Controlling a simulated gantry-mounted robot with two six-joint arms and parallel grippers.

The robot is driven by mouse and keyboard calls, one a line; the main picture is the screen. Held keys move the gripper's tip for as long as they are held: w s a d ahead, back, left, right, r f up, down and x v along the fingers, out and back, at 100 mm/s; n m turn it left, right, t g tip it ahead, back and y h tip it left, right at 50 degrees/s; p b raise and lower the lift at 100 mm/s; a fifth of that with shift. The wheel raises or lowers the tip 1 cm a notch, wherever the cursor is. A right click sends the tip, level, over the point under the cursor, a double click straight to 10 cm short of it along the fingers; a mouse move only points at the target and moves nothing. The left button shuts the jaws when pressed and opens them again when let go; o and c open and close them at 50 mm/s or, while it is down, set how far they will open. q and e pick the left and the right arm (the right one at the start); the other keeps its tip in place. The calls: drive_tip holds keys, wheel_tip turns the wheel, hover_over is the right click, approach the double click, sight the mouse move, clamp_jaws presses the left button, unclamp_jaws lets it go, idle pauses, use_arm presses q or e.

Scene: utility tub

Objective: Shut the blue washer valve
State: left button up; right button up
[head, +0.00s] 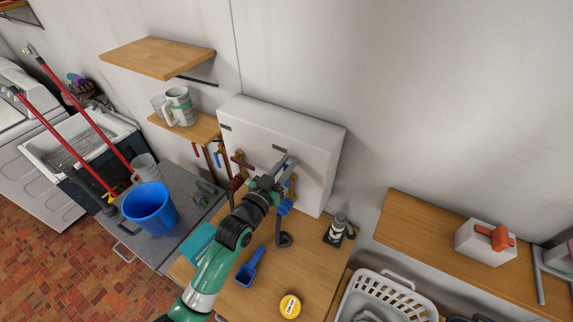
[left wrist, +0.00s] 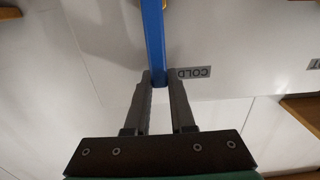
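The blue washer valve's handle (left wrist: 154,40) is a long, straight blue bar in the left wrist view, coming in from the top edge. My left gripper (left wrist: 160,80) has its two grey fingers close together, one on each side of the bar's end, with no clear gap. A COLD label (left wrist: 194,72) shows upside down on the white panel beside the right finger. In the head view my left gripper (head: 284,166) is at the front of the white valve box (head: 280,135) and hides much of the valve there. A red valve handle (head: 241,162) is left of it. My right gripper is not in view.
Below the box, the wooden counter holds a blue scoop (head: 249,268), a yellow-lidded tub (head: 290,305) and a dark bottle (head: 337,229). A blue bucket (head: 150,208) stands left, a white basket (head: 385,295) right. Wooden shelves (head: 158,58) are on the wall.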

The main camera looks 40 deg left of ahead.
use_arm(q)
clamp_jaws()
idle(1.0)
